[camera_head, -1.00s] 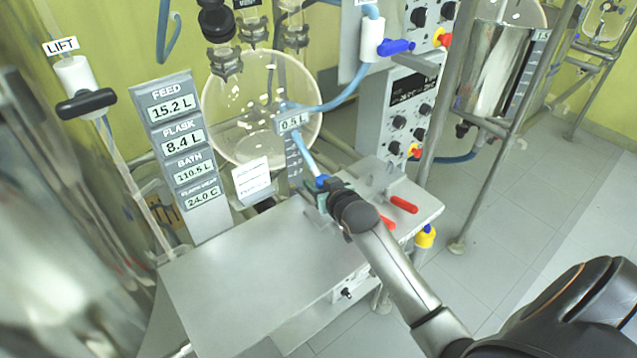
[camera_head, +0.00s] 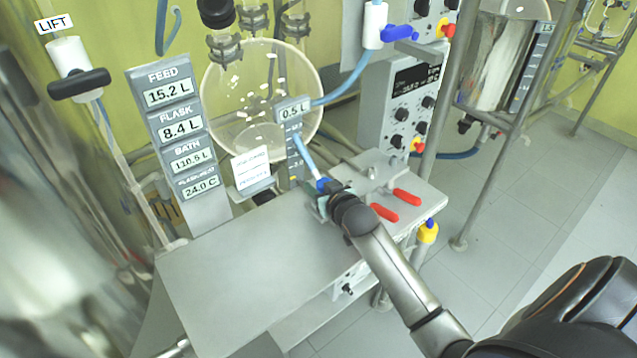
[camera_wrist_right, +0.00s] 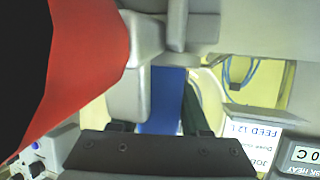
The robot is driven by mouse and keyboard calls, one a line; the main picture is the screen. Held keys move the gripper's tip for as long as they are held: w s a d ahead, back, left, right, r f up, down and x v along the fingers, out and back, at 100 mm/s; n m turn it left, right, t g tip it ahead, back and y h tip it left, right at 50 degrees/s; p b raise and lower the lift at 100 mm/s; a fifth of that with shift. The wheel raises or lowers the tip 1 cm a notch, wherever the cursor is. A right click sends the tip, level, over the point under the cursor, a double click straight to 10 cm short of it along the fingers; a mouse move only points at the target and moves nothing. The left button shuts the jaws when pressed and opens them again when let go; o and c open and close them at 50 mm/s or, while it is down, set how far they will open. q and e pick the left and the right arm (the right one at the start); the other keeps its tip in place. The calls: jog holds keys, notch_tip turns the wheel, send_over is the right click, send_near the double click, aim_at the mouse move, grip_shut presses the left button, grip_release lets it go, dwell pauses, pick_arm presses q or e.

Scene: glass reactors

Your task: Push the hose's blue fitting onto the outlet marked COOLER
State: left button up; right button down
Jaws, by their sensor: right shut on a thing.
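My right gripper (camera_head: 322,194) is shut on the blue fitting (camera_head: 323,184) at the lower end of a light blue hose (camera_head: 305,153). It holds the fitting above the back of the grey bench. In the right wrist view the blue fitting (camera_wrist_right: 166,100) shows as a blue block beside the grey gripper parts. Two red-handled valves sit on the bench right of my gripper, a far red handle (camera_head: 407,197) and a near red handle (camera_head: 384,212). No COOLER marking is readable, so I cannot tell which outlet bears it. My left gripper is not in view.
The grey bench top (camera_head: 250,275) is bare in front. A display column (camera_head: 172,135) stands at the left, a glass flask (camera_head: 245,80) behind and a control box (camera_head: 405,100) at the back right. In the right wrist view a large red handle (camera_wrist_right: 80,65) is close on the left.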

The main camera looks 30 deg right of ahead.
jog(key=shift+d, duration=0.1)
dwell(0.3)
jog(key=shift+c, duration=1.5)
grip_release()
jog(key=p+v, duration=0.1)
jog(key=v, duration=1.1)
jog(key=shift+s+r, duration=0.2)
jog(key=shift+s, duration=0.05)
jog(key=shift+f, duration=0.1)
